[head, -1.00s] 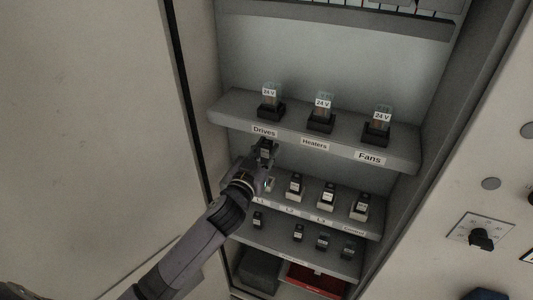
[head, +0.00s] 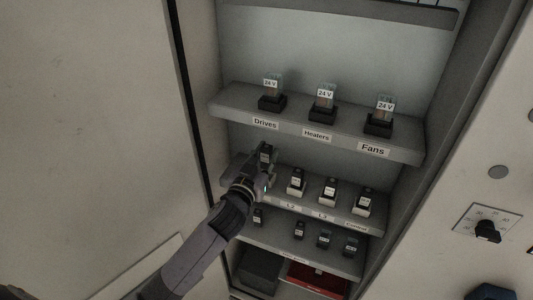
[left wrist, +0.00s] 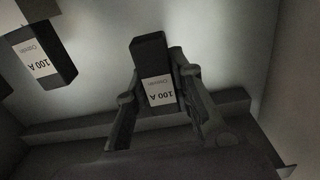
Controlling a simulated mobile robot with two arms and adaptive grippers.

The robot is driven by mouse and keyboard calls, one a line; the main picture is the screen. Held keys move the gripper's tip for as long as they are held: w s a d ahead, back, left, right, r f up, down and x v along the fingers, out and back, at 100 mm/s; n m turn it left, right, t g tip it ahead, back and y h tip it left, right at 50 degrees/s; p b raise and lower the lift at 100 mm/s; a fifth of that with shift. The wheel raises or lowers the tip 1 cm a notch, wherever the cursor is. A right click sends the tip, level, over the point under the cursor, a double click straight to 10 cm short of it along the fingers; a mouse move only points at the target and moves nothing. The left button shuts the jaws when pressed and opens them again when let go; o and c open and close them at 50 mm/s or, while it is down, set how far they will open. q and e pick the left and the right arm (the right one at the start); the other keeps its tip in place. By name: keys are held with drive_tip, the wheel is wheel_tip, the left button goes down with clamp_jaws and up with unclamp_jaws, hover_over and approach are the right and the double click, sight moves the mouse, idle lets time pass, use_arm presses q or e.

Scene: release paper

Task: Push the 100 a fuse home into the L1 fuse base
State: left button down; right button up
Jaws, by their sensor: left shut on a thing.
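My left gripper (head: 264,166) is shut on the 100 A fuse (head: 266,153), a dark block with a white label, at the left end of the middle shelf. In the left wrist view the fuse (left wrist: 152,72) stands between the two fingers, its "100 A" label upside down. The L1 fuse base is hidden behind my gripper, so I cannot tell whether the fuse touches it. My right gripper is not in view.
Fuses stand in the L2 (head: 297,182), L3 (head: 329,190) and Control (head: 364,202) positions to the right. The upper shelf (head: 340,138) carries three 24 V relays above. Several small fuses (head: 299,230) sit on the lower shelf. The cabinet's left edge is close.

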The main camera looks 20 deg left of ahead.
use_arm(q)
drive_tip(key=shift+f+b, duration=0.6)
drive_tip(key=shift+f, duration=0.5)
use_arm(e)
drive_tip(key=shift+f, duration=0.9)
use_arm(q)
drive_tip(key=shift+p, duration=0.45)
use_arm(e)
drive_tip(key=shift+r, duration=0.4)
use_arm(q)
drive_tip(key=shift+f+b, duration=1.2)
drive_tip(key=shift+f, duration=0.35)
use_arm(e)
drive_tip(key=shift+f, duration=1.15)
use_arm(q)
drive_tip(key=c, duration=1.3)
unclamp_jaws()
drive_tip(key=shift+s, duration=0.1)
drive_tip(key=s, duration=1.2)
drive_tip(key=shift+a, duration=0.2)
